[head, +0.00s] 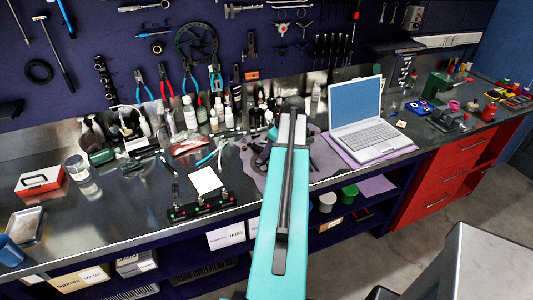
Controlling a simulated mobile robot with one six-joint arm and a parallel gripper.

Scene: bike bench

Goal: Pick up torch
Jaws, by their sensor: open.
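I cannot pick out the torch for certain in the head view. Several small dark tools lie on the metal workbench (120,215), too small to tell apart. My turquoise arm rises through the middle of the view and ends at a dark rounded joint over the bench. My gripper's fingers do not show. The arm covers part of the bench and of a grey-purple mat (325,158) behind it.
An open laptop (355,112) stands right of my arm. Bottles (190,112) crowd the back. A red box (40,181), glass jar (82,178) and white card (205,180) sit left. Red drawers (445,175) stand right. Bare bench shows at front left.

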